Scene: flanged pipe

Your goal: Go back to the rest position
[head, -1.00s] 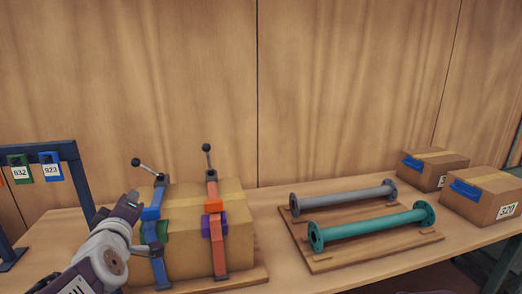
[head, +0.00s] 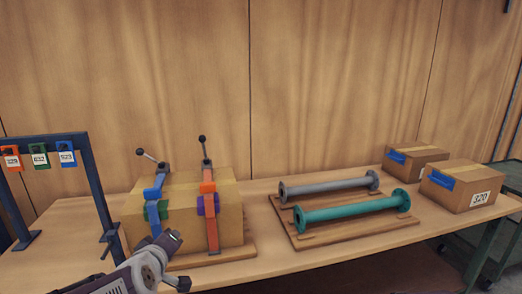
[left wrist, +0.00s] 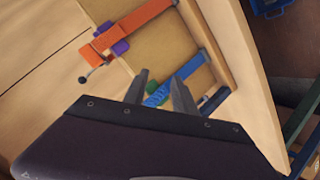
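My left gripper (head: 172,238) is low in front of the cardboard box (head: 232,232) in the head view, apart from the clamps. In the left wrist view my left gripper (left wrist: 162,82) has its two fingers spread with nothing held. The blue clamp (head: 154,193) and the orange clamp (head: 210,232) are strapped over the box; both also show in the left wrist view, the blue one (left wrist: 188,68) beyond the fingers and the orange one (left wrist: 145,16) farther up. My right gripper is in neither view.
A grey flanged pipe (head: 330,187) and a teal flanged pipe (head: 350,208) lie on a wooden board. Two cardboard boxes, one marked 320 (head: 462,187), stand at the table's right. A dark rack (head: 95,185) with numbered tags stands at left. The table's front edge is close.

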